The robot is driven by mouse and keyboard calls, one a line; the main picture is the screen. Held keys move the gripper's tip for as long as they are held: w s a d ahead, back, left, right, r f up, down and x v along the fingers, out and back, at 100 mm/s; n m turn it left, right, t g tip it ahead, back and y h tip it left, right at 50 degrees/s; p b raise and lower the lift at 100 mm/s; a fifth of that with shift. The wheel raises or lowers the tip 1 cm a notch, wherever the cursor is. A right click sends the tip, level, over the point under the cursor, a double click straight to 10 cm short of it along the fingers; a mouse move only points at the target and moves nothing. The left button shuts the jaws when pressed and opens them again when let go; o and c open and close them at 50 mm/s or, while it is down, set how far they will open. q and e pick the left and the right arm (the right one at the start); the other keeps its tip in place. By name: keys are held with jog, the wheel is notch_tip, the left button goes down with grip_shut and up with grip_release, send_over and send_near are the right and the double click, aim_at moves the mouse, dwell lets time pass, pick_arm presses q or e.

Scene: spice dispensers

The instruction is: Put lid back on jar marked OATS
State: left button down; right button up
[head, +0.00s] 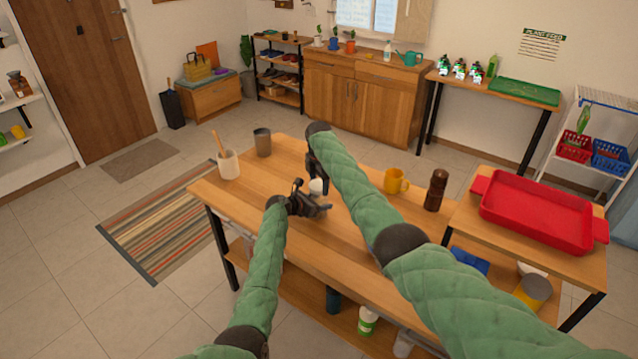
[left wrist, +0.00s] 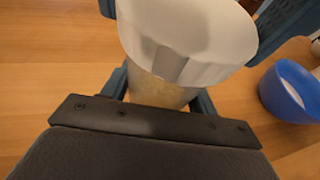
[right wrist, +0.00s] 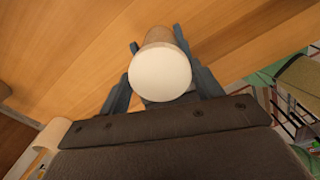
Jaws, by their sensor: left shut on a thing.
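A jar (left wrist: 160,90) with a pale tan body and a white top (left wrist: 185,35) is between my two grippers above the wooden table (head: 270,170). Its white top also shows in the head view (head: 317,187) and as a round disc in the right wrist view (right wrist: 160,74). My left gripper (head: 312,207) is shut on the jar body. My right gripper (right wrist: 157,40) has its fingers apart on either side of the white top. No OATS marking is readable. I cannot tell whether the white top is fully seated.
A white crock with a utensil (head: 229,164) and a grey tumbler (head: 262,142) stand at the table's left. A yellow mug (head: 396,181) and a dark brown grinder (head: 436,190) stand at the right. A blue container (left wrist: 290,92) is near the jar. A red tray (head: 537,213) is farther right.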

jog(key=m, duration=0.3)
jog(key=shift+m, duration=0.3)
jog(key=m, duration=0.8)
jog(key=shift+m, duration=0.4)
pick_arm(q)
jog(key=shift+d, duration=0.1)
pick_arm(e)
jog(key=m, duration=0.3)
jog(key=shift+a, duration=0.1)
jog(key=m, duration=0.7)
jog(key=shift+m, duration=0.3)
jog(key=m, duration=0.4)
jog(key=shift+w, duration=0.1)
pick_arm(q)
jog(key=shift+s, duration=0.1)
pick_arm(e)
jog(key=m, duration=0.4)
jog(key=o, duration=1.1)
